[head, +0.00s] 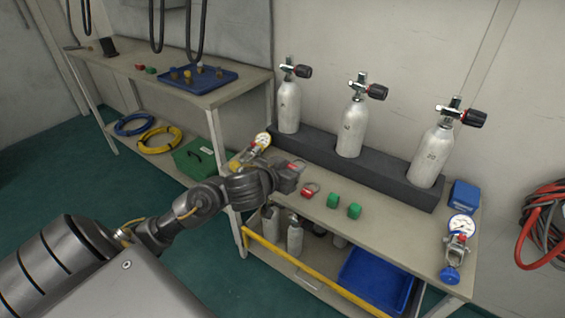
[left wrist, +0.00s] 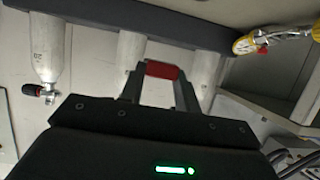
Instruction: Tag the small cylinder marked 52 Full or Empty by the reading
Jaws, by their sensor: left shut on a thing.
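Three small grey cylinders stand upright in a dark rack (head: 390,185) on the bench: left (head: 289,105), middle (head: 352,130) and right (head: 432,155). Each has a black-and-red valve on top. Their numbers are too small to read surely. My left gripper (head: 292,172) is shut on a red tag (left wrist: 162,70), above the bench in front of the rack. Another red tag (head: 310,190) and two green tags (head: 333,200) (head: 354,210) lie on the bench. A yellow gauge (head: 262,140) is behind my left wrist; a blue-ended gauge (head: 460,226) is at right. Dial readings are illegible. My right gripper is out of view.
A blue box (head: 465,195) stands right of the rack. Below the bench are a yellow-edged shelf (head: 310,272) with cylinders and a blue tray (head: 375,280). A second bench (head: 150,62) holds a blue tray at back left. A red hose (head: 542,225) hangs at right.

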